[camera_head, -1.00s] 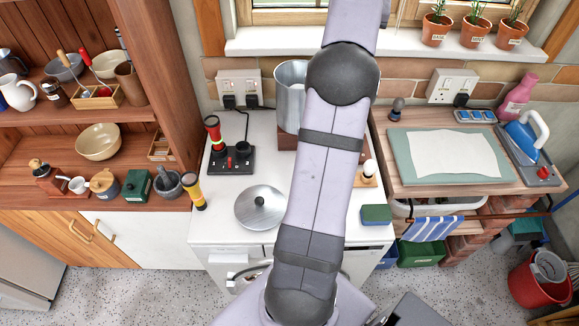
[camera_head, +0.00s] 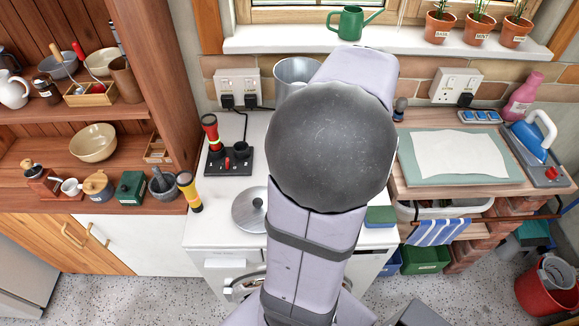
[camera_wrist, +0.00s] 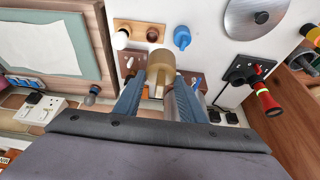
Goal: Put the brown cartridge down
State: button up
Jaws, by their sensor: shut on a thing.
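In the wrist view my gripper (camera_wrist: 157,100) is shut on the brown cartridge (camera_wrist: 161,66), a tan-brown cylinder held at the fingertips. The cartridge is above the white worktop, in front of a dark reddish-brown block (camera_wrist: 132,63) with dark marks on its top. I cannot tell whether the cartridge touches the block. A wooden rack (camera_wrist: 127,42) with a white piece and a brown piece lies just beyond, with a blue object (camera_wrist: 182,38) to its right. In the head view my own arm hides the gripper and the cartridge.
A metal pot (camera_head: 295,72) stands at the back of the worktop, partly hidden by my arm. A pot lid (camera_head: 246,211) and a black stand with a red torch (camera_head: 210,128) are to the left. A board with white paper (camera_head: 458,153) lies to the right.

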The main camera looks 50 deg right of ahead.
jog(key=a+f+n+y, duration=0.6)
jog(key=a+n, duration=0.6)
jog(key=n, duration=0.6)
jog(key=shift+s+a+f+y, duration=0.15)
jog(key=shift+s+f+y, duration=0.15)
jog(key=shift+f, duration=0.5)
jog(key=shift+f+p, duration=0.95)
jog(key=shift+f, duration=4.05)
jog(key=shift+f, duration=0.15)
jog(key=o, duration=1.1)
jog(key=shift+c, duration=0.2)
